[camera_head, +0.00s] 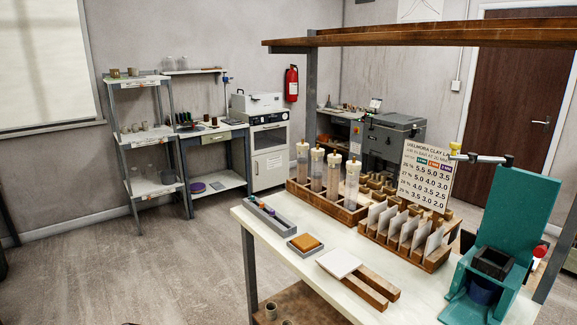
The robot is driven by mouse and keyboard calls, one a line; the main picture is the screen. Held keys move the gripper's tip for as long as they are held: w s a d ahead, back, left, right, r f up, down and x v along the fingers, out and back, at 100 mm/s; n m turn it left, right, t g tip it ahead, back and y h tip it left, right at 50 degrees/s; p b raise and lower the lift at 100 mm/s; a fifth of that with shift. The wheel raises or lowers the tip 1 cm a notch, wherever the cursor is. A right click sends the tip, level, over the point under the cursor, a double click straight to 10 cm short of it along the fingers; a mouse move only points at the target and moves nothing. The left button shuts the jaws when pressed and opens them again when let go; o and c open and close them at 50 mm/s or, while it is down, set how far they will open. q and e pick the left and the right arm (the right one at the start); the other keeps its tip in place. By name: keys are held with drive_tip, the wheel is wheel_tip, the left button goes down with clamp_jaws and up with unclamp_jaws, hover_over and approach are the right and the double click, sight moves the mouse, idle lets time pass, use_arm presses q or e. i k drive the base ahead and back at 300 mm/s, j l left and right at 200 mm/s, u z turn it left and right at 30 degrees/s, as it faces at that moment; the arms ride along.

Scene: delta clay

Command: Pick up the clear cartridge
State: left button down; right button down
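Several upright clear cartridges with cream-coloured caps stand in a row in a wooden rack (321,205) on the workbench. The leftmost cartridge (302,163) is the farthest along the row, and the rightmost cartridge (351,186) is the nearest. Their lower ends are hidden by the rack wall. I cannot tell which of them the task means. Neither of my grippers is in view, and nothing touches the cartridges.
The pale benchtop (290,265) also bears a card rack (408,238), a lettered sign (424,177), a grey tray (267,218), an orange sponge-like block (306,242), a white tile (339,263) and a teal press (511,222). A wooden shelf (420,36) overhangs the bench. Open floor lies left.

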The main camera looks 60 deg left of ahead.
sight(302, 162)
drive_tip(key=u, duration=1.9)
drive_tip(key=i+j, duration=0.7)
drive_tip(key=j, duration=0.15)
drive_tip(key=i+j, duration=0.75)
drive_tip(key=j, duration=0.15)
